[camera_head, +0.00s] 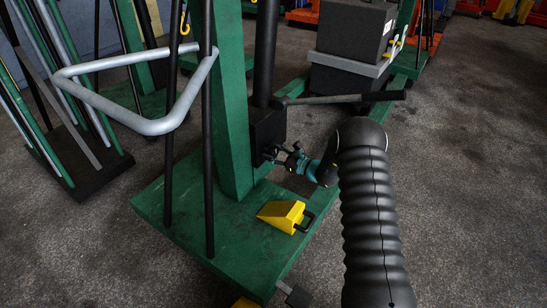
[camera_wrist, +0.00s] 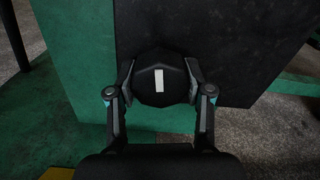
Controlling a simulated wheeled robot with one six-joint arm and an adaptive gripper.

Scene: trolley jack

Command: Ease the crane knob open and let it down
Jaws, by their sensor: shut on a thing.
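The crane knob is a black faceted knob (camera_wrist: 158,92) with a white mark, in the middle of the wrist view. It sits on the front of a black block (camera_head: 267,132) low on the green crane (camera_head: 229,105). My gripper (camera_wrist: 160,90) is shut on the knob, one finger on each side of it. The white mark stands upright in the wrist view. In the head view my gripper (camera_head: 279,153) reaches the block from the right, and the knob is mostly hidden behind the fingers.
A yellow wedge (camera_head: 280,214) with a black handle lies on the green base (camera_head: 225,230) below my gripper. A black lever (camera_head: 345,98) sticks out above my wrist. A grey tubular handle (camera_head: 150,125) is at the left. Dark weights (camera_head: 352,30) stand behind. Floor at right is clear.

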